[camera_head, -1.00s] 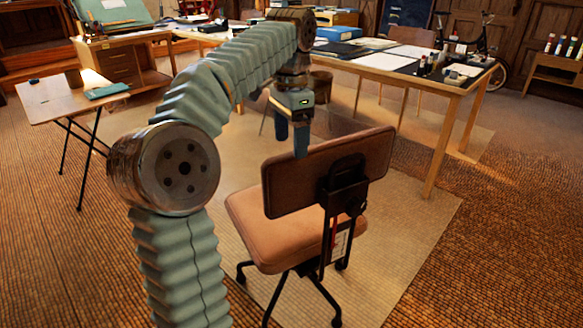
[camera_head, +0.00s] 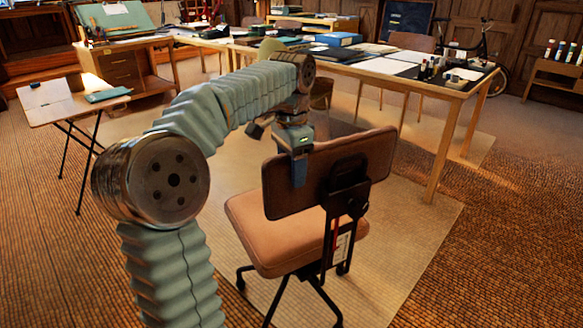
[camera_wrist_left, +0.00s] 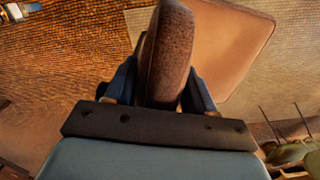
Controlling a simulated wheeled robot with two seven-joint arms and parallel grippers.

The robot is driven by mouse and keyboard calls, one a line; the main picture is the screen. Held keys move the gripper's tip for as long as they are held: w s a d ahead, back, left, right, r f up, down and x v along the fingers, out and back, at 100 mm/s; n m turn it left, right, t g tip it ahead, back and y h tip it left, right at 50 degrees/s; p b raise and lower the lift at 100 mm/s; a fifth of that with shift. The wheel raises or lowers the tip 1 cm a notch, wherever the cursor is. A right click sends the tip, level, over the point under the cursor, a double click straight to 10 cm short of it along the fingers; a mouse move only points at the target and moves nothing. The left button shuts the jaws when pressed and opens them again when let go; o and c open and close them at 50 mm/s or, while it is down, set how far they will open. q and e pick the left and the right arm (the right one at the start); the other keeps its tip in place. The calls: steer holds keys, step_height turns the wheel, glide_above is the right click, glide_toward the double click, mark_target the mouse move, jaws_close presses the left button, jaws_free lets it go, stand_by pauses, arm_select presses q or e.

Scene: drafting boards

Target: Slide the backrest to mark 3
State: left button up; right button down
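The brown padded backrest (camera_head: 300,188) stands upright on a black post behind the tan chair seat (camera_head: 262,232). My left gripper (camera_head: 299,165) is over its top edge near the left end, with one blue finger in front of it. My right gripper is not in view.
A long worktable (camera_head: 440,85) with papers and bottles stands behind the chair. A small folding table (camera_head: 62,105) stands at the left. The chair is on a pale floor mat (camera_head: 412,225). The floor to the right is clear.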

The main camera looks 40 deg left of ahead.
arm_select(q)
jaws_close()
steer(key=shift+f, duration=0.9)
steer(key=o, duration=0.7)
jaws_free()
steer(key=shift+r, duration=0.1)
step_height(320, 180, up, 12)
steer(key=shift+r+p, duration=0.25)
steer(key=shift+p, duration=1)
steer(key=shift+r, duration=0.6)
steer(key=shift+d+f, duration=0.1)
